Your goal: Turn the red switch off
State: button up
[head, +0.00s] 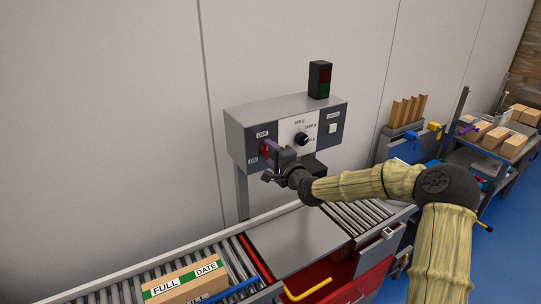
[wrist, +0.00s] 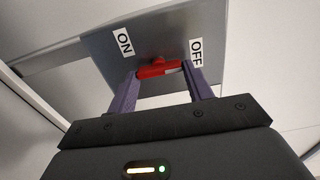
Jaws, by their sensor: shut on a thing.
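The red switch (head: 263,150) is on the left part of the grey control box's front, between an OFF label (head: 262,134) above and an ON label (head: 253,160) below. In the wrist view the red switch (wrist: 158,70) spans between the two purple fingers of my gripper (wrist: 159,75), with its right end close to the OFF label (wrist: 196,52). The ON label (wrist: 124,42) is up to the left. My gripper is shut on the switch. In the head view my gripper (head: 268,154) partly hides it, and its exact setting is hard to tell.
The control box (head: 236,125) also carries a black knob (head: 301,139) and a white button (head: 333,128), with a dark signal light (head: 320,80) on top. Below runs a roller conveyor (head: 120,292) with a labelled carton (head: 190,284). A workbench with boxes stands at right.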

jog(key=shift+f, duration=0.1)
jog(key=o, duration=1)
jog(key=shift+s+d, duration=0.1)
jog(key=b+v, duration=0.4)
jog(key=v, duration=1.3)
jog(key=shift+d, duration=0.1)
